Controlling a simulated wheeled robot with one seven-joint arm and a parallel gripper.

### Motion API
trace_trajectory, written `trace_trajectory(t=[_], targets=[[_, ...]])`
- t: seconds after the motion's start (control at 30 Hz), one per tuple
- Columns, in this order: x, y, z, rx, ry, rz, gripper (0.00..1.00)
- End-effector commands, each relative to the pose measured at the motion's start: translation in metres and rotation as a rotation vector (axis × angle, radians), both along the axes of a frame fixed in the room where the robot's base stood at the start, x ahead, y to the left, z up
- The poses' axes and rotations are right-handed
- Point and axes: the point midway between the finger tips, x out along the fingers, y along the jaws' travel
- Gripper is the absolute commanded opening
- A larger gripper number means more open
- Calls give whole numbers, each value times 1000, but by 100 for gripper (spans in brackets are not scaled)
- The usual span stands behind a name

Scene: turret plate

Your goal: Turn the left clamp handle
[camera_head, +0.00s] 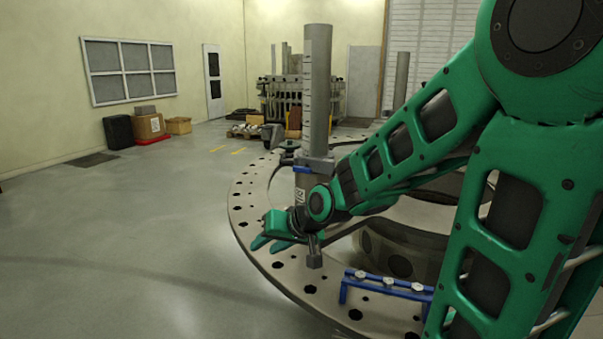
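My gripper (265,244) is at the end of my green arm, over the left rim of the round turret plate (252,205). Its two green fingertips point down and left. They look apart, with nothing visible between them. A tall grey column (317,85) stands on the plate just behind my wrist. A blue piece (303,169) shows at the column's lower part, above my wrist; I cannot tell whether it is the clamp handle. A short grey metal piece with a blocky end (314,255) hangs just right of my gripper. My wrist hides the column's foot.
A blue bracket with several round silver heads (388,283) stands on the plate's near rim. Holes line the rim. My arm covers the right side. Open grey floor (130,235) lies left of the plate. Boxes (150,125) stand by the far wall.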

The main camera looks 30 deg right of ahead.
Motion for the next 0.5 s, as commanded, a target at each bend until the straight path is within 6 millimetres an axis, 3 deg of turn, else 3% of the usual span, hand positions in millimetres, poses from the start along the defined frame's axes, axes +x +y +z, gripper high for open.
trace_trajectory(t=[0.17,0.3,0.5], targets=[[48,-33,18,286,-175,-204,33],[74,-80,46,542,-340,-393,33],[82,-156,81,830,-545,-623,33]])
